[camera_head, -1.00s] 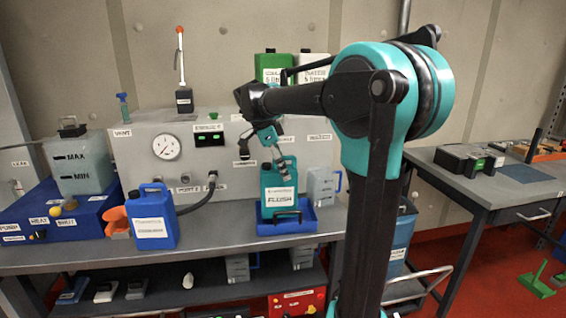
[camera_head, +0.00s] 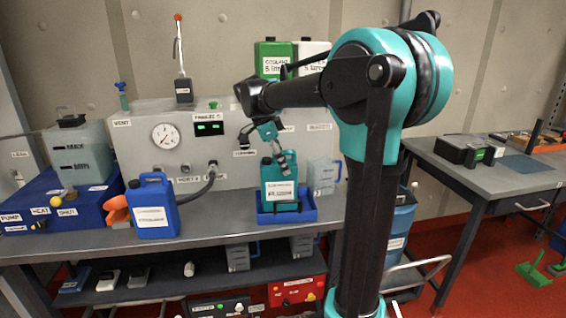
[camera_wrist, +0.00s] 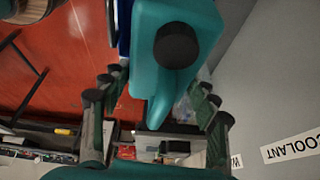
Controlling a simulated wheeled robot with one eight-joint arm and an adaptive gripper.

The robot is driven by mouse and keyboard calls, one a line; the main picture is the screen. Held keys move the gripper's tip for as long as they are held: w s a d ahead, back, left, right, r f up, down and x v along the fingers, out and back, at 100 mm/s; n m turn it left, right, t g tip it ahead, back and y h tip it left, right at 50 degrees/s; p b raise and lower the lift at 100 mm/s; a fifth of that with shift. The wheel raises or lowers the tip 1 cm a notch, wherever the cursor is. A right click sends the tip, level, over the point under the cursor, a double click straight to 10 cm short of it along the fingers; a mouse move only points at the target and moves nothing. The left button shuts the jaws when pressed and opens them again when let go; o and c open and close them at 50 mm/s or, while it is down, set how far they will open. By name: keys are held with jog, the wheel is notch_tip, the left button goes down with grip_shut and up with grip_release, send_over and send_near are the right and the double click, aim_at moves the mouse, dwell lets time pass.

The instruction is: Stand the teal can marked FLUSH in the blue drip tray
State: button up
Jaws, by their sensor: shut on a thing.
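The teal can marked FLUSH (camera_head: 279,174) stands upright within the outline of the blue drip tray (camera_head: 308,215) on the bench. The tray's front wall hides the can's base, so I cannot tell whether it touches the floor of the tray. My gripper (camera_head: 283,160) comes from above and is shut on the can's top part. In the wrist view the can (camera_wrist: 185,85) with its black cap (camera_wrist: 177,45) lies between the fingers of my gripper (camera_wrist: 155,108).
A blue can (camera_head: 153,212) stands left of the tray, beside an orange part (camera_head: 117,210). A translucent jug (camera_head: 321,176) is close on the tray's right. A grey panel with a gauge (camera_head: 165,136) rises behind. The bench front between blue can and tray is clear.

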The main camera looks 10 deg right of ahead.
jog(key=shift+f, duration=0.45)
jog(key=o, duration=1.9)
